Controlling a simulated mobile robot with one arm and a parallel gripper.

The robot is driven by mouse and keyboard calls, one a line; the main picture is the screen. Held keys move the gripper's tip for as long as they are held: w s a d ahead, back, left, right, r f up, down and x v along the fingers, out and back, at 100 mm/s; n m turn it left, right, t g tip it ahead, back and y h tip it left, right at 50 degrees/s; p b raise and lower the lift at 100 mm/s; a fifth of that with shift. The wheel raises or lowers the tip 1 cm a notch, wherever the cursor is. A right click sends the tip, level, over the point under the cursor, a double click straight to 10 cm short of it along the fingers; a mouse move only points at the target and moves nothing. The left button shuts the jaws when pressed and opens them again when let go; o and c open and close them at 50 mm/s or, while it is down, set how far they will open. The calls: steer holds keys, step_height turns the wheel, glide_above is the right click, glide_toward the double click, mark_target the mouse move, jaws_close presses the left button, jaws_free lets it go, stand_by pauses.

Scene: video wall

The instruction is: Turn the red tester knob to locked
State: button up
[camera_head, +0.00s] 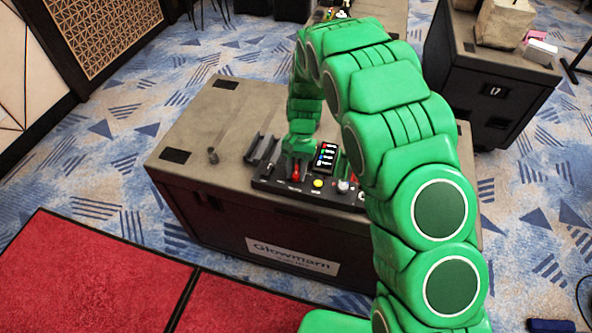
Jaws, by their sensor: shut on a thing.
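A black tester panel (330,196) lies along the front edge of the grey-topped case. Its red knob (295,173) sits left of the middle of the panel. My gripper (296,165) has come down from above and is shut on the red knob. The green fingers and wrist cover part of the knob, so its pointer and exact angle cannot be made out. A small screen (326,157) with coloured rows, a yellow button (318,183) and a pale knob (343,186) are right of my gripper. My green arm hides the panel's right end.
A red mat (90,275) lies on the floor in front. Another dark case (480,65) stands at the back right.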

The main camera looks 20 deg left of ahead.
steer(key=shift+m+y, duration=0.5)
steer(key=shift+m, duration=0.7)
steer(key=shift+w, duration=0.1)
steer(key=o, duration=1.1)
steer(key=shift+c, duration=0.2)
steer(key=shift+r, duration=0.1)
steer(key=v, duration=0.7)
steer(key=shift+r, duration=0.3)
steer(key=shift+d+r, duration=0.1)
steer(key=shift+d, duration=0.1)
